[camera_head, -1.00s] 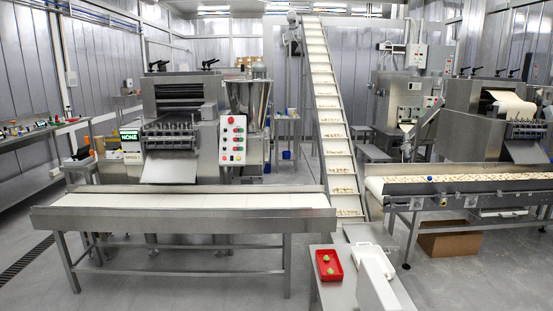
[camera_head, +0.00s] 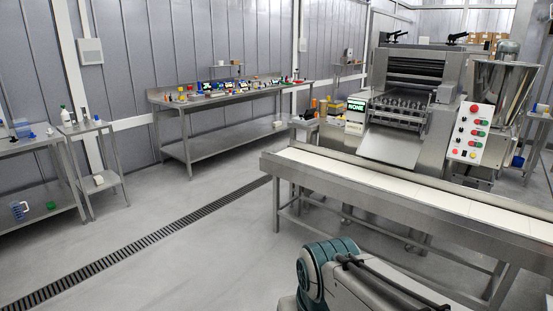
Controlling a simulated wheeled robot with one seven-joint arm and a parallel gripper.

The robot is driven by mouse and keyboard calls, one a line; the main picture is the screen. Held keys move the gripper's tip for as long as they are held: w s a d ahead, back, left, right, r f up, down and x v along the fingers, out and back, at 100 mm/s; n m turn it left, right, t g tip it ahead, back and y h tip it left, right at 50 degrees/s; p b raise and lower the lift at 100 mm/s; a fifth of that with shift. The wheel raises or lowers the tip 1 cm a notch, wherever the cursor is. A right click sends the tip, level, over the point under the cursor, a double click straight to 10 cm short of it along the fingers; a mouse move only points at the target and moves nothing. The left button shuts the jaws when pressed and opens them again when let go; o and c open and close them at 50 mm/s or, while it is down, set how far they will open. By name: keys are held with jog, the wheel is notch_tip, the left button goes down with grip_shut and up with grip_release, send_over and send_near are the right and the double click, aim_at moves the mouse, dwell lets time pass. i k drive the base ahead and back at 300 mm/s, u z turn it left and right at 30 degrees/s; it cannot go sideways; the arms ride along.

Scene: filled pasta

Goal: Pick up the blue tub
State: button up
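I cannot tell for sure which thing is the blue tub. A small blue item (camera_head: 22,129) is on top of the far-left steel table, too small to make out. A blue jug-like container (camera_head: 19,210) stands on that table's lower shelf. Another small blue container (camera_head: 518,161) shows low beside the pasta machine at the right. My gripper is not in view; only a teal and grey part of my arm shows at the bottom.
A long steel bench (camera_head: 215,101) with many small items stands along the back wall. A conveyor table (camera_head: 400,201) blocks the right side. A small side table (camera_head: 84,128) holds bottles. Open grey floor (camera_head: 160,205) with a drain grate (camera_head: 130,250) lies between.

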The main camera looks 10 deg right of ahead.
aim_at(518, 161)
jog(key=i, duration=7.85)
jog(key=z, duration=2.1)
jog(key=i, duration=3.05)
